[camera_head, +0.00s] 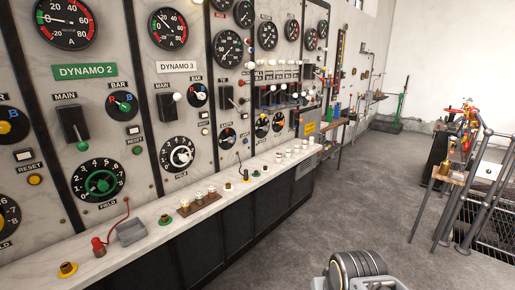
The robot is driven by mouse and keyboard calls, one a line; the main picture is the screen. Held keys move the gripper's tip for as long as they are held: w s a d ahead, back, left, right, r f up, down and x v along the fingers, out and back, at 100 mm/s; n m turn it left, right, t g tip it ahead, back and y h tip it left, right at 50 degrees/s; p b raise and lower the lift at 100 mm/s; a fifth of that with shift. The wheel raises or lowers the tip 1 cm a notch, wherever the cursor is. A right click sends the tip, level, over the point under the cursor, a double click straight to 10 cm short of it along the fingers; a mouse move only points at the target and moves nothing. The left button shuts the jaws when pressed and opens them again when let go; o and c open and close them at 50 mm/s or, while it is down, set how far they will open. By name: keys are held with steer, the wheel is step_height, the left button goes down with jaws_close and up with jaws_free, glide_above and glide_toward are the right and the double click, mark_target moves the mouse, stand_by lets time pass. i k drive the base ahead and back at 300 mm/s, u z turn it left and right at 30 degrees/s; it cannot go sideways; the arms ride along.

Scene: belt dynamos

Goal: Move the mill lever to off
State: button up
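A row of small black switches with levers (283,97) sits on the far part of the marble switchboard, under a line of small labels (279,76). The labels are too small to read surely, so I cannot tell which lever is the mill lever or how it is set. Larger single switches with levers marked MAIN sit nearer, on the Dynamo 2 panel (73,122) and the Dynamo 3 panel (168,106). A rounded metal part of my arm shows at the bottom edge. My gripper's fingers are not in view.
A marble ledge on a black cabinet (225,239) runs below the panels, with a brown fuse block (199,204), a grey tray (131,232) and several small fittings. Railings (485,190) and machinery stand at right. The grey floor (375,185) between is clear.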

mark_target(273, 88)
steer(key=z, duration=0.2)
steer(key=i, duration=2.25)
steer(key=u, duration=0.1)
